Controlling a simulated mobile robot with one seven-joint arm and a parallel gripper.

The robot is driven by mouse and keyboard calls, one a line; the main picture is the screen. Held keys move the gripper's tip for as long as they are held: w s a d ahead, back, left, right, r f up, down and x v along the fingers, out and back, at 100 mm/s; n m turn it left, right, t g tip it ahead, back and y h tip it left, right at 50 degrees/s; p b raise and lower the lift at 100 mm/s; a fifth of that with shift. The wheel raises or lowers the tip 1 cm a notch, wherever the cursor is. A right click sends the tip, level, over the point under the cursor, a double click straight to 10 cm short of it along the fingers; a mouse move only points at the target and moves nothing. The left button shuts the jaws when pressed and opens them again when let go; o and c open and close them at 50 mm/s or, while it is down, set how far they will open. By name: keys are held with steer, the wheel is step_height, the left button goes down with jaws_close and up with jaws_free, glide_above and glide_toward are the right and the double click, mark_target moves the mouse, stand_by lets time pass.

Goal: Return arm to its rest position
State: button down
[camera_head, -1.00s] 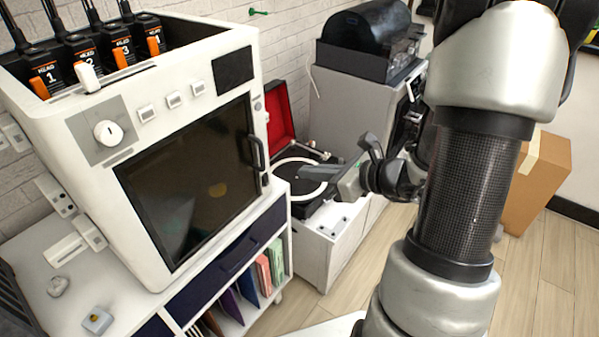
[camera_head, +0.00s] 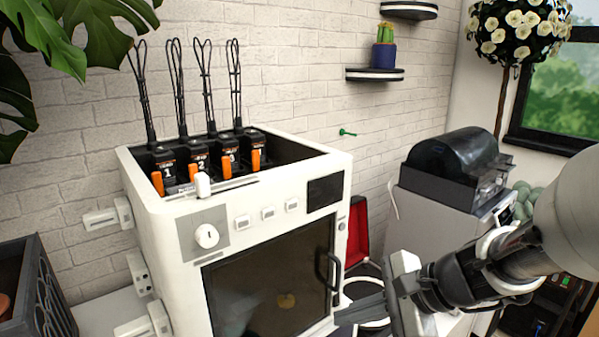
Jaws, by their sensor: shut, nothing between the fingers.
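My gripper (camera_head: 345,318) is at the lower right of the head view, in front of the right edge of the white oven-like machine (camera_head: 268,222). Its narrow fingers point left and are shut, with nothing between them. My arm reaches in from the right edge. I cannot tell whether the fingertips touch the machine's door.
The white machine holds several black tools with orange clips (camera_head: 200,165) in its top. An open red-lidded record player (camera_head: 357,232) sits behind my gripper. A grey cabinet (camera_head: 440,215) bears a black domed device (camera_head: 462,153). A dark crate (camera_head: 35,290) stands at lower left.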

steer(key=s+d+r+n+h, duration=0.4)
steer(key=s+r+n+h, duration=0.45)
steer(key=n, duration=0.75)
step_height(320, 180, up, 12)
steer(key=s+p, duration=0.1)
steer(key=p, duration=1.2)
steer(key=shift+s+d+t+y, duration=0.2)
steer(key=shift+t+y, duration=0.15)
steer(key=shift+t, duration=0.05)
